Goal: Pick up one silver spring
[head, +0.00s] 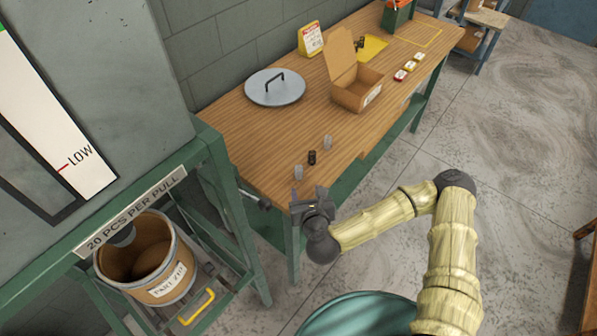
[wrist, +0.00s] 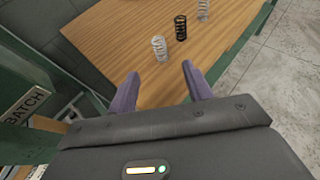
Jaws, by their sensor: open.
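Two silver springs stand upright near the front end of the wooden table, with a black spring (head: 312,158) between them. The nearer silver spring (head: 298,172) also shows in the wrist view (wrist: 159,48), just beyond the fingertips and between them. The farther silver spring (head: 328,142) is at the top of the wrist view (wrist: 203,9). The black spring also shows in the wrist view (wrist: 180,28). My gripper (head: 309,192) is at the table's near edge; in the wrist view its two purple fingers (wrist: 160,70) are apart with nothing held.
On the table (head: 235,140) are a round grey lid (head: 275,87), an open cardboard box (head: 360,92), a yellow sign (head: 310,39) and small coloured blocks (head: 407,68). A drum labelled as a part bin (head: 148,262) stands under the green frame at left.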

